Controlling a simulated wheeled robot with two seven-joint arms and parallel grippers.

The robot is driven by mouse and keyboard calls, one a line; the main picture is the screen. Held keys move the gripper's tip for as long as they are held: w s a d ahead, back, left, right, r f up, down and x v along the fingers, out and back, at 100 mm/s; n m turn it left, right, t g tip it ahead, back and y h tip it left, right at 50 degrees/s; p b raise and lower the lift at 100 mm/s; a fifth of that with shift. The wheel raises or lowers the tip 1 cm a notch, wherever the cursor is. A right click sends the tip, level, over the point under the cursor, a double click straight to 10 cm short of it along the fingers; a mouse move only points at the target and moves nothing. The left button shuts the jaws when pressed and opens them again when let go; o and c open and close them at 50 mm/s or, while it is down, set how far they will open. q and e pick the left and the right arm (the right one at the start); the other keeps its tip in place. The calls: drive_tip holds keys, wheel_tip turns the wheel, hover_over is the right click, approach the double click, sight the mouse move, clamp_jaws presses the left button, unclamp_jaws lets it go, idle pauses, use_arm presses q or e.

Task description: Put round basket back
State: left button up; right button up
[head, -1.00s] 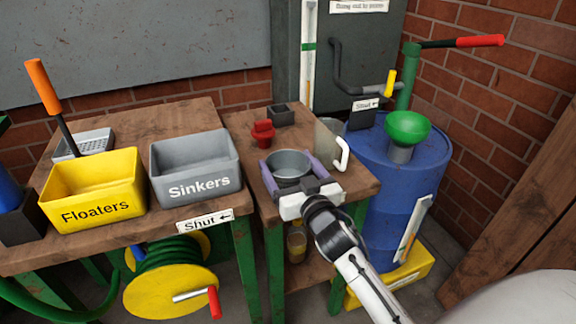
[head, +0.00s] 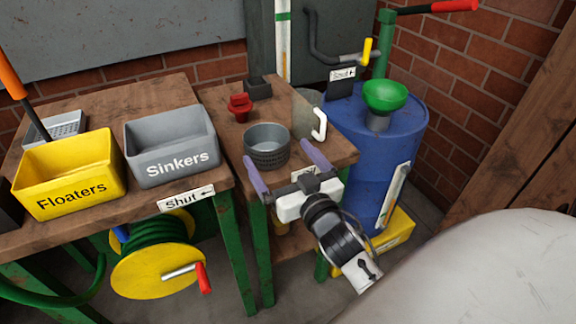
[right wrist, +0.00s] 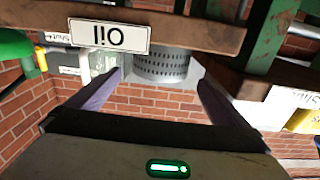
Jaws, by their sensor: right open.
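The round basket (head: 267,146), grey with a perforated side, stands upright near the front of the small wooden table (head: 222,100). It also shows in the right wrist view (right wrist: 162,66), between and beyond my fingers. My right gripper (head: 278,153) is open and empty at the table's front edge, its two purple fingers spread wide on the near side of the basket. In the right wrist view my fingers (right wrist: 160,80) are clear of the basket wall. My left gripper is not in view.
A red knob-like part (head: 240,106), a small dark box (head: 257,86) and a clear jug with white handle (head: 319,123) stand behind the basket. The yellow Floaters bin (head: 70,192) and grey Sinkers bin (head: 176,162) are left. A blue barrel (head: 385,150) with green funnel (head: 385,95) is right.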

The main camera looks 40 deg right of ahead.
drive_tip(key=s+a+f+n+g+y, duration=0.2)
drive_tip(key=s+a+f+g+y, duration=0.1)
drive_tip(key=s+a+f, duration=0.6)
drive_tip(key=s+a+f+n+g+y, duration=0.3)
drive_tip(key=s+a+f+g, duration=0.3)
drive_tip(key=f, duration=1)
drive_tip(key=s+a, duration=0.3)
drive_tip(key=s, duration=0.1)
drive_tip(key=shift+s+a+y, duration=0.2)
drive_tip(key=shift+s+y, duration=0.1)
drive_tip(key=shift+y, duration=0.1)
